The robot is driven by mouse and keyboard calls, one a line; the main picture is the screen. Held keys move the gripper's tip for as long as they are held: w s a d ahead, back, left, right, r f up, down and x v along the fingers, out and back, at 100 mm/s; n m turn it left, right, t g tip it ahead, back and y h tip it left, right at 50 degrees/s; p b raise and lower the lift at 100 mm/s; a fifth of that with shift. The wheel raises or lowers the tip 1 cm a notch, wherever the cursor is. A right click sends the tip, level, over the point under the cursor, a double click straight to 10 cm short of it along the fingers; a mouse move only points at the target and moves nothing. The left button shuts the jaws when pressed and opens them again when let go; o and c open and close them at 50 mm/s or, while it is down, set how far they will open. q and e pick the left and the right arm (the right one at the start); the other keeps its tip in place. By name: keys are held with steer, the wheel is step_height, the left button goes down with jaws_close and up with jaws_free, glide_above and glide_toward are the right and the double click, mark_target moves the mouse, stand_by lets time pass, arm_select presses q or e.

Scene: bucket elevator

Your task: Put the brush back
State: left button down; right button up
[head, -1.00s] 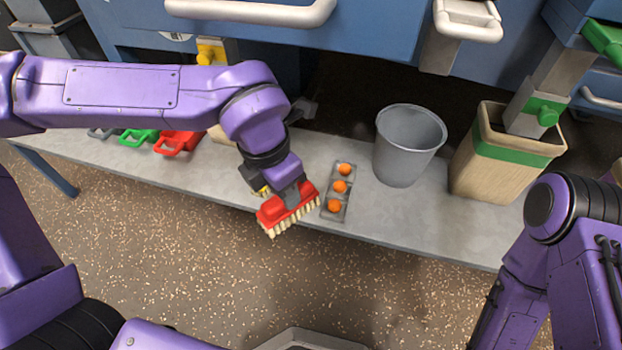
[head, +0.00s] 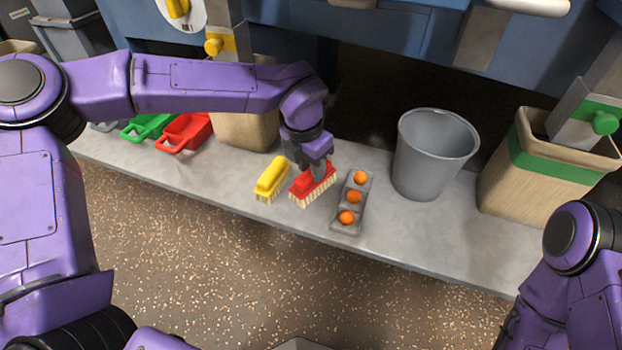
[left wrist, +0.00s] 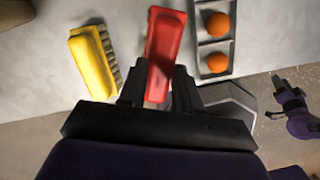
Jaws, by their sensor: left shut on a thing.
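A red brush (head: 312,187) with pale bristles is at the grey bench, between a yellow brush and a small tray of orange balls. My left gripper (head: 318,170) is shut on the red brush from above. In the left wrist view the red brush (left wrist: 163,50) sits between the two fingers (left wrist: 160,90). Whether its bristles touch the bench top I cannot tell. The yellow brush (head: 272,175) lies to its left, close but apart; it also shows in the left wrist view (left wrist: 92,62). My right gripper is out of view; only part of that arm shows at the lower right.
The grey tray (head: 347,228) with orange balls stands right of the red brush. A grey bucket (head: 432,155) and a beige bin with a green band (head: 545,165) stand further right. Red (head: 186,133) and green (head: 150,127) scoops lie left. The bench (head: 430,240) front is clear.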

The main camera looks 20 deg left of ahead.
mark_target(310, 172)
arm_select(q)
step_height(310, 172, down, 3)
steer(key=shift+w+f+b, duration=0.1)
steer(key=shift+f+b, duration=0.1)
steer(key=shift+b, duration=0.4)
steer(key=shift+r, duration=0.1)
steer(key=c, duration=0.8)
jaws_free()
steer(key=r+p, duration=0.1)
steer(key=r, duration=0.2)
steer(key=s+r+p, duration=0.1)
steer(key=r+p, duration=0.1)
steer(key=r, duration=0.2)
steer(key=r+p, duration=0.2)
steer(key=r, duration=0.2)
steer(key=shift+s+a, duration=0.25)
steer(key=shift+a, duration=0.1)
steer(key=shift+s+r, duration=0.1)
steer(key=shift+r, duration=0.35)
